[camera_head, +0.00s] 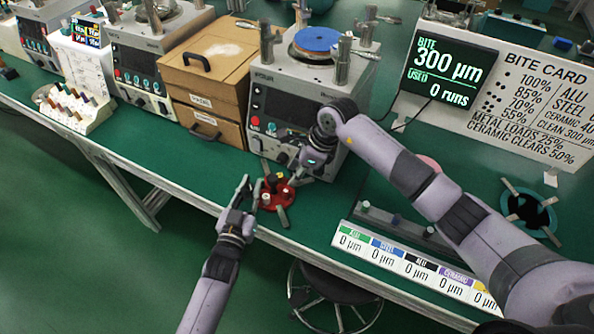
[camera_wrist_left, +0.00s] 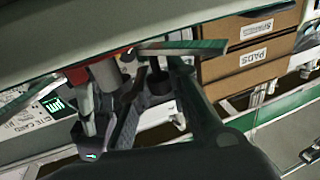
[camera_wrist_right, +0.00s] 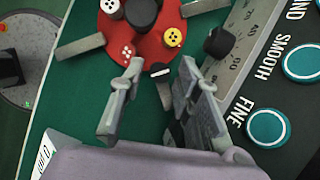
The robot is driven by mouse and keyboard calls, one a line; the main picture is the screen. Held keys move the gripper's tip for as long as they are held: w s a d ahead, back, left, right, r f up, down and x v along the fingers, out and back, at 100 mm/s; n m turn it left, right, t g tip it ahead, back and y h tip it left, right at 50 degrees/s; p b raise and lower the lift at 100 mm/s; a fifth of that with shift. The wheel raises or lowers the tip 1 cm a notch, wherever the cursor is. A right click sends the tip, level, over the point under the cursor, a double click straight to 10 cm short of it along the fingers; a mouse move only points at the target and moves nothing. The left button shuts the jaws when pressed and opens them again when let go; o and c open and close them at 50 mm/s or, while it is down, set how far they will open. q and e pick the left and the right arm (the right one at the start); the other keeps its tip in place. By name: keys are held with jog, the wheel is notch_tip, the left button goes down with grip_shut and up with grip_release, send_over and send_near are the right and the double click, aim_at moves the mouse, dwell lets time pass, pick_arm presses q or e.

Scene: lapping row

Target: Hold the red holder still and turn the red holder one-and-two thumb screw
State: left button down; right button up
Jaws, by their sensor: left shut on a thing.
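The red holder (camera_head: 288,194) lies on the green bench, with grey bars sticking out around it. In the right wrist view, the holder (camera_wrist_right: 146,46) carries a black central knob, a white dotted piece and a yellow dotted piece. My left gripper (camera_head: 253,187) is at its left side, shut on it; the exact contact is hard to see. The holder's red edge (camera_wrist_left: 77,76) shows in the left wrist view. My right gripper (camera_wrist_right: 160,72) is open at the holder's edge. A small dark thumb screw (camera_wrist_right: 160,70) with a white stripe shows between its fingertips, with no clear contact.
The lapping machine (camera_head: 290,95) stands close behind the holder, its dial panel (camera_wrist_right: 255,80) near my right gripper. Wooden drawers (camera_head: 208,85) stand left of it. A labelled strip (camera_head: 400,257) lies to the right. Bench space left of the holder is clear.

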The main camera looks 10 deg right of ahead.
grip_shut()
jog(key=shift+m, duration=0.3)
jog(key=m+t+h, duration=0.1)
jog(key=m, duration=0.2)
jog(key=shift+s+m, duration=0.1)
jog(key=shift+m, duration=0.2)
jog(key=m, duration=0.1)
jog(key=m+t+h, duration=0.1)
jog(key=m, duration=0.1)
jog(key=shift+s+a+m, duration=0.1)
jog(key=shift+a+m, duration=0.1)
jog(key=shift+m, duration=0.1)
jog(key=m+h, duration=0.1)
jog(key=m, duration=0.3)
jog(key=shift+a+m+t+h, duration=0.2)
jog(key=shift+m+t+h, duration=0.1)
jog(key=shift+t+h, duration=0.1)
jog(key=m+h, duration=0.1)
jog(key=m, duration=0.1)
jog(key=m+h, duration=0.1)
jog(key=m, duration=0.2)
jog(key=shift+a+m, duration=0.1)
jog(key=shift+m, duration=0.2)
